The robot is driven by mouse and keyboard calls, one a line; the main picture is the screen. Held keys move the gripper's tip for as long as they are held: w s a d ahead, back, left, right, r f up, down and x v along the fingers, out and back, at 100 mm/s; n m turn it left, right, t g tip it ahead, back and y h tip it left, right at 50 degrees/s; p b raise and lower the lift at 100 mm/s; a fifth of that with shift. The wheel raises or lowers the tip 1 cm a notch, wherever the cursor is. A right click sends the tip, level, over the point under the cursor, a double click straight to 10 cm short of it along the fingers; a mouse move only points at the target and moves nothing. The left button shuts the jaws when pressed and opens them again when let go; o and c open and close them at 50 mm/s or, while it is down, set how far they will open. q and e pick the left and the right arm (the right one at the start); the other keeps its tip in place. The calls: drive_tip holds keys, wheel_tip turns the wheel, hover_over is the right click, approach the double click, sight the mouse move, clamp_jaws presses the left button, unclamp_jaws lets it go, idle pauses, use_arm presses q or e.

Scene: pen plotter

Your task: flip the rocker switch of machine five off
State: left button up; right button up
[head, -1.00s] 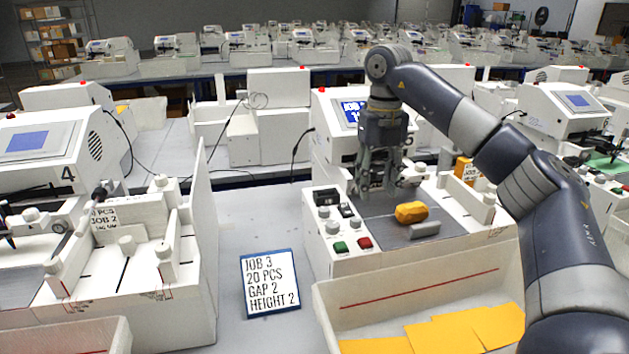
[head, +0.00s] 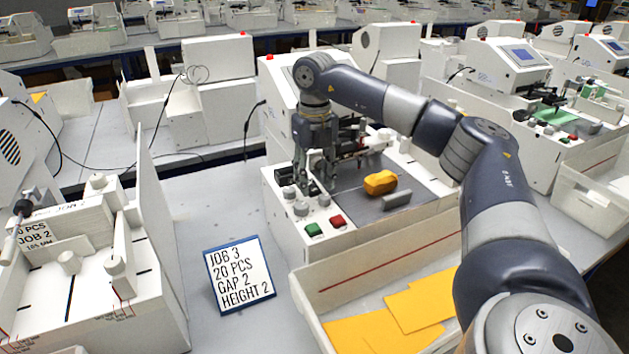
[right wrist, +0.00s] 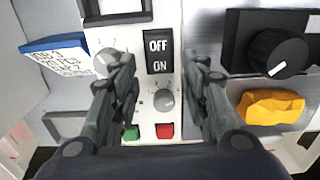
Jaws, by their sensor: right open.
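The white machine (head: 281,85) under my right arm has a control panel with knobs and buttons; I cannot read its number. Its black rocker switch (right wrist: 158,50), marked OFF above and ON below, shows in the right wrist view. Which half is pressed in is not clear. My right gripper (head: 315,188) is over the panel, pointing down, and hides the switch in the head view. In the right wrist view the gripper (right wrist: 161,65) is open and empty, with one finger on each side of the switch in the picture. My left gripper is out of view.
Near the switch are a grey knob (right wrist: 164,100), a green button (head: 314,229) and a red button (head: 337,222). An orange lump (head: 380,182) and a grey block (head: 397,198) lie on the bed. A job card (head: 239,275) stands left; a tray with orange sheets (head: 420,300) is in front.

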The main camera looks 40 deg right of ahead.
drive_tip(key=shift+f, duration=0.65)
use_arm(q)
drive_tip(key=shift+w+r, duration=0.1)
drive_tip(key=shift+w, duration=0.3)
use_arm(e)
clamp_jaws()
drive_tip(key=shift+r+p, duration=0.2)
drive_tip(key=shift+p, duration=0.35)
drive_tip(key=g+p, duration=0.1)
drive_tip(key=p, duration=0.2)
drive_tip(key=g+p, duration=0.1)
drive_tip(key=p, duration=0.2)
drive_tip(key=shift+w+d+r+y, duration=0.1)
drive_tip(key=shift+w+r+y, duration=0.2)
drive_tip(key=shift+w+y, duration=0.1)
use_arm(q)
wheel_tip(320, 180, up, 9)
drive_tip(key=p, duration=0.1)
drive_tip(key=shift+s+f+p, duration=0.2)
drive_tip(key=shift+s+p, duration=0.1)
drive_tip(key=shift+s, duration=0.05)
use_arm(e)
drive_tip(key=shift+f+g, duration=0.2)
drive_tip(key=shift+g, duration=0.6)
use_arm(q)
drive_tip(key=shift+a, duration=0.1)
use_arm(e)
drive_tip(key=shift+d, duration=0.1)
